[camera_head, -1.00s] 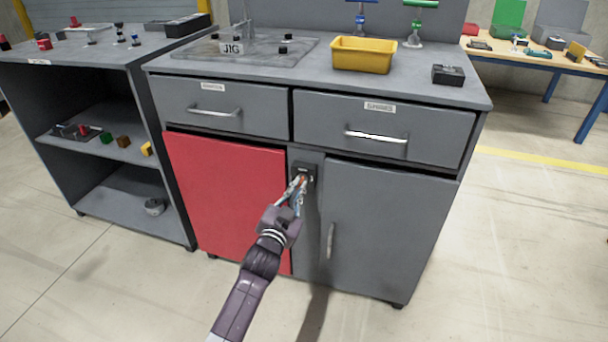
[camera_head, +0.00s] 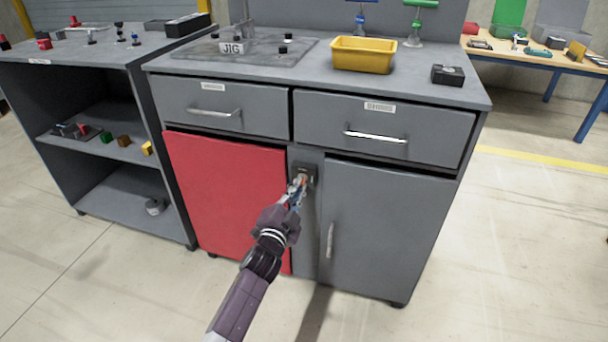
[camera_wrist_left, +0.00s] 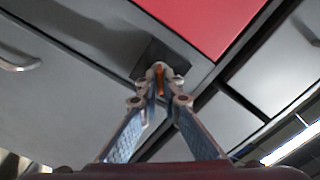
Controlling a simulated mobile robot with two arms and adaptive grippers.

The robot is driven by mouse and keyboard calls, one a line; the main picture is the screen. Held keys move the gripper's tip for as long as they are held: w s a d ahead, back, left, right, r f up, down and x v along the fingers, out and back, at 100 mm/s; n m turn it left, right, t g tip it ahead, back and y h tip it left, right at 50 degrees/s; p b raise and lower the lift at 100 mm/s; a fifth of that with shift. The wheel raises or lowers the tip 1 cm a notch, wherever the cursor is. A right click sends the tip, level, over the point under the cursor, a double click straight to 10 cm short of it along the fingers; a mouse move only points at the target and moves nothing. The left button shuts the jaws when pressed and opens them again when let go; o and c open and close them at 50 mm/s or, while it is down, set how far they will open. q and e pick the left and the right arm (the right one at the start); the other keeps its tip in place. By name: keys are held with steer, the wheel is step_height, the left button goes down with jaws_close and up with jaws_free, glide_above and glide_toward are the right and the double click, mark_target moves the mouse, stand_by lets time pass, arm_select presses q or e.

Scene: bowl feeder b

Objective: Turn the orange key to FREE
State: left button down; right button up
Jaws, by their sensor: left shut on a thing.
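My left gripper (camera_head: 300,183) reaches up to the dark key switch plate (camera_head: 306,170) on the post between the red door (camera_head: 228,198) and the grey door (camera_head: 385,228). In the left wrist view, my left gripper (camera_wrist_left: 160,77) has its fingertips together around the orange key (camera_wrist_left: 160,82), shut on it. The dark plate (camera_wrist_left: 178,58) shows just behind the fingertips. In the head view the fingers hide most of the key. The plate's lettering is too small to read. My right gripper is not in view.
Both doors and the two drawers (camera_head: 218,108) above are shut. The grey door has a vertical handle (camera_head: 330,240) near the key. A yellow bin (camera_head: 363,56) and a black box (camera_head: 448,75) stand on the worktop. An open shelf unit (camera_head: 95,165) stands at left. The right floor is clear.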

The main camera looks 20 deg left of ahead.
arm_select(q)
steer(key=shift+m, duration=0.3)
steer(key=m, duration=0.4)
steer(key=shift+m, duration=0.4)
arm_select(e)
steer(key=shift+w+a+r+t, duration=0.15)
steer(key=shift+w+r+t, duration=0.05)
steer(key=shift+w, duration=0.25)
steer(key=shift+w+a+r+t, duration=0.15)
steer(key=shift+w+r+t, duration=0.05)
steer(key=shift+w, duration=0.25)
arm_select(q)
steer(key=shift+a, duration=0.1)
steer(key=m, duration=0.2)
steer(key=shift+m, duration=0.4)
steer(key=c, duration=2.5)
jaws_free()
steer(key=o, duration=0.5)
steer(key=shift+c, duration=0.2)
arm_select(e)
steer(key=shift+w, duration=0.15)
